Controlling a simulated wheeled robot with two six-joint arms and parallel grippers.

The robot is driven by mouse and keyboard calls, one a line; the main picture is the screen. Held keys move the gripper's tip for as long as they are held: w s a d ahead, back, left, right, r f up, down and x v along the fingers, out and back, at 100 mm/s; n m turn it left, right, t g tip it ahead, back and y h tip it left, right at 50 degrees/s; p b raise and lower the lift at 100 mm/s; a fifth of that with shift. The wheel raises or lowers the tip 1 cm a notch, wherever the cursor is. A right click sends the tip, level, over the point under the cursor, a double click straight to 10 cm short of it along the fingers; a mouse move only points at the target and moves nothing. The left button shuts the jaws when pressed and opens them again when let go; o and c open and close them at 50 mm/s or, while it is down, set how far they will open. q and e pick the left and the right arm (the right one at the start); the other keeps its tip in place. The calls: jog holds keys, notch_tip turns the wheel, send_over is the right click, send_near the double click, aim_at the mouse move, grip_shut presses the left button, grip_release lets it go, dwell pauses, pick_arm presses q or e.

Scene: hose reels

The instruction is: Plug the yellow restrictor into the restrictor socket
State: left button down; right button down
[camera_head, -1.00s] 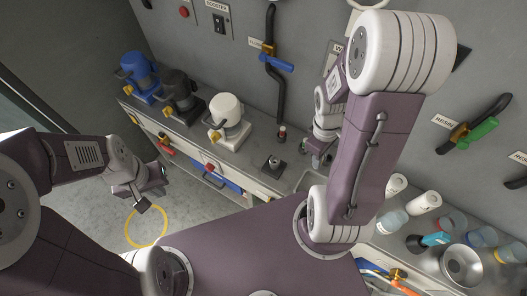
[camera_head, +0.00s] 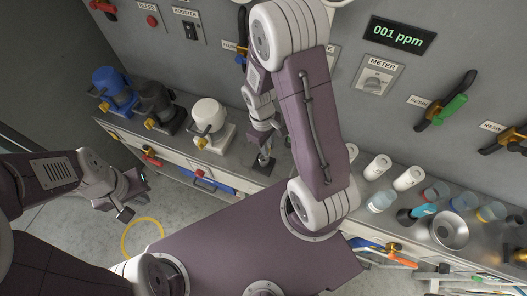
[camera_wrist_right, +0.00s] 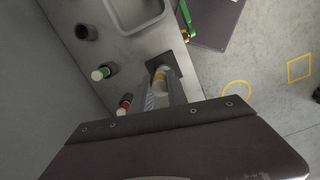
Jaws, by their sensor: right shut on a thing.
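My right gripper (camera_head: 266,148) is over the counter, with the dark square socket plate (camera_head: 264,163) right below it. In the right wrist view the gripper (camera_wrist_right: 163,88) is shut on a pale cylinder with a yellow band, the yellow restrictor (camera_wrist_right: 160,76). Its far end meets the dark socket plate (camera_wrist_right: 154,64); I cannot tell whether it is seated in the hole or just over it. The fingers hide part of the restrictor. My left gripper (camera_head: 113,207) hangs empty over the floor at the left, its fingers apart.
In the right wrist view, a red-topped piece (camera_wrist_right: 123,104) and a green-topped piece (camera_wrist_right: 101,73) stand beside the gripper, near a sink (camera_wrist_right: 137,14). A white pump (camera_head: 209,120) stands left of the socket. Bottles and cups (camera_head: 382,200) crowd the counter's right. A wall display (camera_head: 398,37) reads 001 ppm.

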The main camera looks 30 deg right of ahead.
jog(key=shift+w+a+f, duration=0.15)
jog(key=shift+f, duration=0.65)
jog(key=shift+w+a+f, duration=0.1)
jog(key=shift+w+f, duration=0.05)
jog(key=shift+f, duration=0.65)
jog(key=shift+w+a+f, duration=0.15)
jog(key=shift+f, duration=0.65)
jog(key=shift+s+f, duration=0.1)
jog(key=shift+f, duration=0.05)
jog(key=c, duration=1.3)
grip_release()
notch_tip(320, 180, up, 12)
jog(key=w, duration=0.1)
jog(key=s+a+r+m+t, duration=0.2)
jog(key=s+r+m, duration=0.1)
jog(key=s+m, duration=0.2)
jog(key=shift+r+m+y+p, duration=0.15)
jog(key=shift+m+y+p, duration=0.15)
jog(key=shift+m+y, duration=0.15)
